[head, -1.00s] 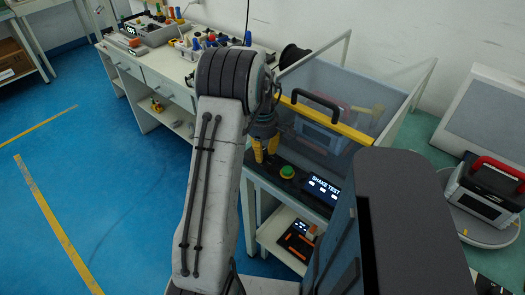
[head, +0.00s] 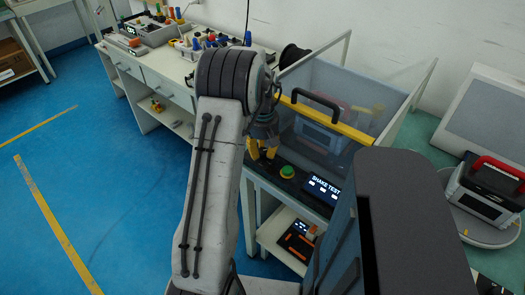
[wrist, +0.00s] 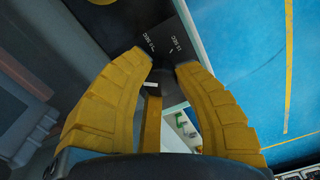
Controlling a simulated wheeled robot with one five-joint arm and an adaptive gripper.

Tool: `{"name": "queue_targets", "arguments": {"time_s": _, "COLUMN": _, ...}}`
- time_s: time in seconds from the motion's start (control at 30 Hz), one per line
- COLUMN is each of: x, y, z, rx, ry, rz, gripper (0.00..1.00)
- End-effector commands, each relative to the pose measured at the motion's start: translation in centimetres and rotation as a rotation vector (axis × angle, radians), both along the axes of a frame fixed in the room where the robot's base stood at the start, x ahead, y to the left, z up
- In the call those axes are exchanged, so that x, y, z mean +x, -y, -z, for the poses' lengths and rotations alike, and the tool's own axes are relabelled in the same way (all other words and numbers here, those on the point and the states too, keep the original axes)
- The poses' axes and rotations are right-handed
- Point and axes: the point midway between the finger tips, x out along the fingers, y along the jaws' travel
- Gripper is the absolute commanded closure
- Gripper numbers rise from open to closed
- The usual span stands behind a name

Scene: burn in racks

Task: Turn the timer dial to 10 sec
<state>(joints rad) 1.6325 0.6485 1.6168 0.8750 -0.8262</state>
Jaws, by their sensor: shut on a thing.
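My gripper (head: 263,154) is at the left end of the black control panel of the shake test station, left of a green button (head: 288,172). In the wrist view, its two yellow fingers (wrist: 165,67) close around the dark timer dial (wrist: 163,74), which is mostly hidden between the fingertips. The dial's setting cannot be made out.
A clear-walled bin with a yellow bar and black handle (head: 320,103) stands behind the panel. A lit "SHAKE TEST" display (head: 324,190) is right of the green button. A cluttered workbench (head: 165,75) stands at the back left. Blue floor (head: 110,170) is open at the left.

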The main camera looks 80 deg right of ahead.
Motion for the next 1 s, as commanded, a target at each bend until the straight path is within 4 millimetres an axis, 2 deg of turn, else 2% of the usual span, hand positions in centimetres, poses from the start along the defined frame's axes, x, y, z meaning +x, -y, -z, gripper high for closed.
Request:
{"name": "queue_targets", "arguments": {"time_s": 0.33, "x": 0.00, "y": -0.14, "z": 0.22, "rx": 0.006, "ry": 0.000, "rz": 0.139, "gripper": 1.00}}
{"name": "queue_targets", "arguments": {"time_s": 0.9, "x": 0.00, "y": -0.17, "z": 0.24, "rx": 0.007, "ry": 0.000, "rz": 0.165, "gripper": 1.00}}
{"name": "queue_targets", "arguments": {"time_s": 0.93, "x": 0.00, "y": -0.17, "z": 0.25, "rx": 0.007, "ry": 0.000, "rz": 0.165, "gripper": 0.69}}
{"name": "queue_targets", "arguments": {"time_s": 1.0, "x": 0.00, "y": -0.16, "z": 0.23, "rx": 0.006, "ry": 0.000, "rz": 0.165, "gripper": 0.62}}
